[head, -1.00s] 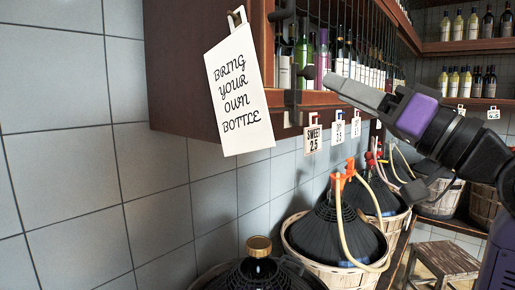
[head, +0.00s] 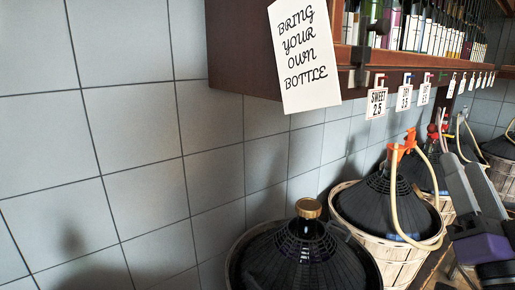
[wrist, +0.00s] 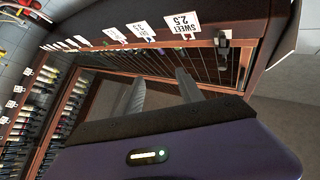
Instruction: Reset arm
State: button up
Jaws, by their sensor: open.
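My gripper (head: 463,178) is at the lower right of the head view, beside the basketed demijohns. Its two grey fingers point up and stand apart with nothing between them. In the wrist view the same gripper (wrist: 155,92) shows both fingers spread in front of the barred cabinet, and the view is upside down. My arm's purple wrist part is at the right edge of the head view, and the rest of the arm is out of frame.
A demijohn with a gold cap (head: 308,208) stands in front. A basketed demijohn (head: 380,205) with an orange tap and hose is behind it. A wooden bottle cabinet (head: 240,70) hangs above with a sign (head: 305,60) and price tags (head: 376,103). Bare tiled wall is at left.

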jog(key=s+a+f+n+g, duration=0.1)
jog(key=s+a+f+g, duration=0.15)
jog(key=s+f, duration=0.55)
jog(key=s+a+f+n+g, duration=0.1)
jog(key=s+a+f, duration=0.3)
jog(key=f, duration=0.9)
jog(key=s+a+f+n+g+y, duration=0.1)
jog(key=s+a+f+n+g, duration=0.1)
jog(key=s+f, duration=0.5)
jog(key=s+a+f+n+g+y, duration=0.1)
jog(key=s+f, duration=0.5)
jog(key=s, duration=0.9)
jog(key=a+g+y, duration=0.1)
jog(key=a+g, duration=0.1)
jog(key=g, duration=0.1)
jog(key=shift+a+f+n, duration=0.2)
jog(key=shift+f+n, duration=0.2)
